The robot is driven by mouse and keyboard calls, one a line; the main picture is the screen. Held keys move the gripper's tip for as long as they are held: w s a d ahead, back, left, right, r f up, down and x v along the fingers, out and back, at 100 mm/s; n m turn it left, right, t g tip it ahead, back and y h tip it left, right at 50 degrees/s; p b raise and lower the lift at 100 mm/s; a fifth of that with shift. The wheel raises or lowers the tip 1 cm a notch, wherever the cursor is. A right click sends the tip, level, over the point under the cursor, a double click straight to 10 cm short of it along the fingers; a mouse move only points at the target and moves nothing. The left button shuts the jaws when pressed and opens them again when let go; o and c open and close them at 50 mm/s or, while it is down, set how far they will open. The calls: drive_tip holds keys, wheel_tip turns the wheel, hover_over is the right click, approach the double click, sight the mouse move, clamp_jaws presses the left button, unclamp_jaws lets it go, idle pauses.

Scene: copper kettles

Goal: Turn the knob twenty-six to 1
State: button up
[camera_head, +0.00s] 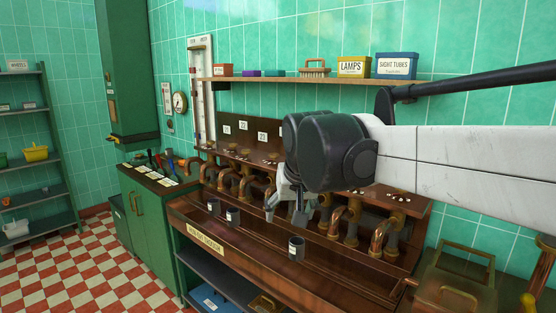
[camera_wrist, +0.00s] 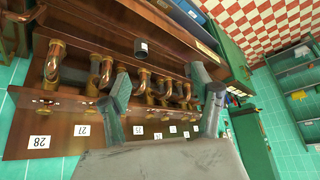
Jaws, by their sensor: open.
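A wooden counter (camera_head: 330,270) carries a row of copper pipes and taps, with numbered plates on the board behind. In the wrist view plates 28 (camera_wrist: 39,141) and 27 (camera_wrist: 83,130) read clearly, upside down. A smaller plate (camera_wrist: 138,130) beside 27 fits twenty-six by its place, but its figures are too small to read. The knob twenty-six itself cannot be made out; my arm and fingers cover that stretch. My gripper (camera_head: 287,208) is open and empty above the row of taps; its two fingers also show in the wrist view (camera_wrist: 160,80), spread apart.
Dark cups (camera_head: 213,206), (camera_head: 232,216), (camera_head: 296,248) stand along the counter's front. A shelf (camera_head: 300,80) with boxes hangs behind my arm. A green cabinet (camera_head: 155,215) stands left, and a brass-trimmed box (camera_head: 455,285) at right. Room in front of the counter is free.

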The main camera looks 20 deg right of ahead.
drive_tip(key=w+d+r+m+p, duration=0.1)
drive_tip(key=w+d+r+p, duration=0.1)
drive_tip(key=w+d+r, duration=0.35)
drive_tip(key=w+d+r+m+p, duration=0.1)
drive_tip(key=w+d+r+p, duration=0.15)
drive_tip(key=w, duration=0.55)
drive_tip(key=w+d+r+m+g+h+p, duration=0.25)
drive_tip(key=w+d+p, duration=0.35)
drive_tip(key=w+d, duration=1)
drive_tip(key=w+d+f+m+p, duration=0.3)
drive_tip(key=w+d+f, duration=0.25)
drive_tip(key=d, duration=0.25)
drive_tip(key=shift+g, duration=0.35)
drive_tip(key=p+x, duration=0.1)
drive_tip(key=x, duration=0.7)
drive_tip(key=p+x, duration=0.1)
drive_tip(key=x, duration=0.3)
drive_tip(key=shift+w+f+p, duration=0.2)
drive_tip(key=shift+w+p, duration=0.15)
drive_tip(key=shift+w, duration=0.05)
drive_tip(key=c, duration=1.2)
